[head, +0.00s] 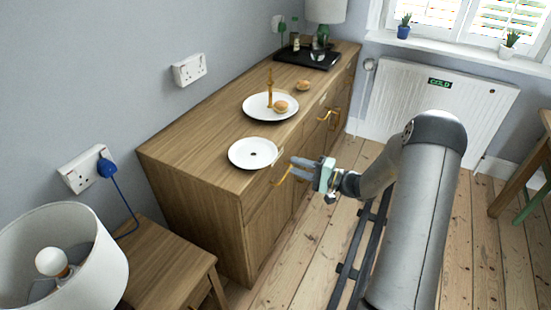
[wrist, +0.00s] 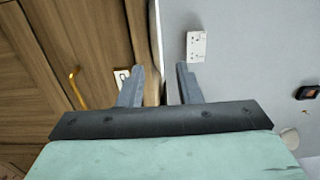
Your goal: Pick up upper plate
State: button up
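My gripper (head: 297,168) is just right of the nearer plate, by the sideboard's front edge, apart from the plate. In the wrist view my gripper (wrist: 161,82) has its fingers apart with nothing between them.
The sideboard (head: 205,150) has gold handles (head: 283,176) along its front. Another bun (head: 303,85) and a black tray (head: 308,58) with bottles and a lamp lie farther back. A small table with a lamp (head: 75,255) stands at the lower left. A radiator (head: 430,95) is at the back.

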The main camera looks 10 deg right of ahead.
aim_at(273, 160)
jog(key=x, duration=0.5)
jog(key=shift+a+f, duration=0.15)
jog(key=shift+f, duration=0.1)
jog(key=shift+b+x, duration=0.7)
jog(key=shift+x, duration=0.35)
jog(key=shift+r, duration=0.25)
grip_shut()
notch_tip(273, 160, up, 2)
jog(key=shift+r+p, duration=0.25)
jog(key=shift+p, duration=0.15)
